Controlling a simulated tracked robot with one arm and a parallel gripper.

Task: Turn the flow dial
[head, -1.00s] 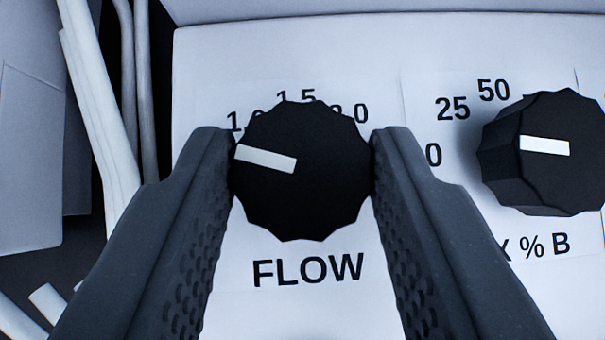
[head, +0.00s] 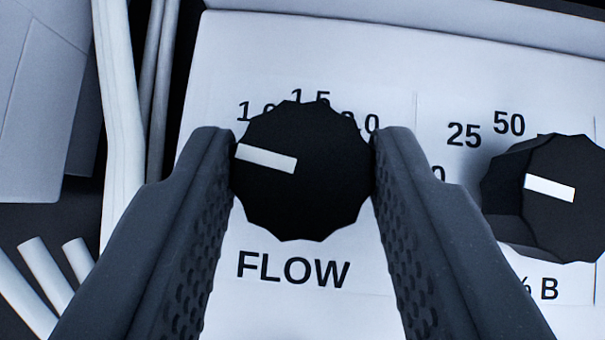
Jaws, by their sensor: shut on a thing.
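The flow dial (head: 310,195) is a black, faceted knob with a white pointer bar on its face. It sits on a white panel above the printed word FLOW. The numbers 1.0, 1.5 and 2.0 show partly behind its top edge. The white bar runs from the left rim toward the middle, its left end slightly higher. My gripper (head: 303,165) is shut on the dial, with one dark textured finger at its left side and one at its right. The exact number the bar points at cannot be told.
A second black knob (head: 545,225) with a white bar stands to the right, marked 25, 50 and % B, close to my right finger. White tubes (head: 120,110) run down the left side of the panel. More tube ends (head: 45,272) lie at the lower left.

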